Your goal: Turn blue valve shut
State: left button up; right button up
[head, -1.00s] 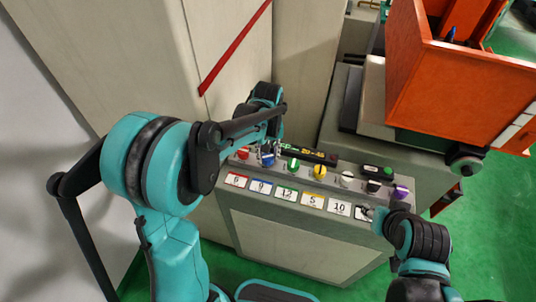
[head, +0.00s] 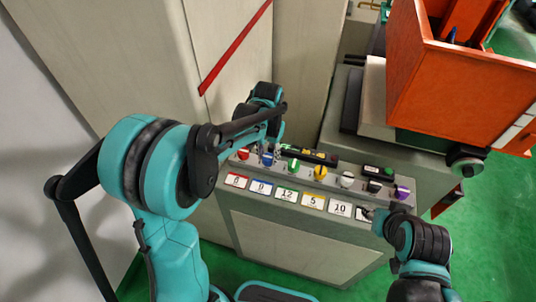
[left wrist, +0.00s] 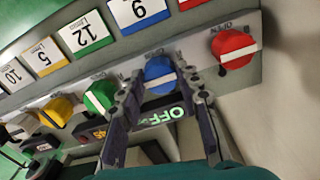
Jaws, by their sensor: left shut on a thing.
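The blue valve (head: 267,159) is a round knob with a white bar, second from the left in a row on the grey panel. In the left wrist view the blue valve (left wrist: 160,76) sits between the fingers of my left gripper (left wrist: 159,82), which is shut on it. The white bar runs roughly along the row of knobs. In the head view my left gripper (head: 268,147) is partly hidden by its own arm. My right gripper (head: 376,216) is at the panel's right end, its fingers too small to read.
A red knob (left wrist: 235,47) and a green knob (left wrist: 101,95) flank the blue valve closely. Numbered cards (head: 286,194) line the panel's front. A lit OFF display (left wrist: 160,117) lies beside the valve. An orange bin (head: 450,92) stands at the right.

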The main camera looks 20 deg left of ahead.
aim_at(268, 157)
dwell(0.4)
pick_arm(q)
jog(key=o, duration=1.2)
jog(key=shift+c, duration=0.2)
jog(key=shift+r, duration=0.1)
notch_tip(268, 157, up, 12)
jog(key=s+a+f+n+t+b, duration=0.2)
jog(key=s+f+t+b, duration=0.5)
jog(key=s+f, duration=0.4)
jog(key=s+b, duration=0.1)
jog(key=s, duration=0.4)
jog(key=shift+s+a, duration=0.3)
jog(key=shift+a, duration=0.1)
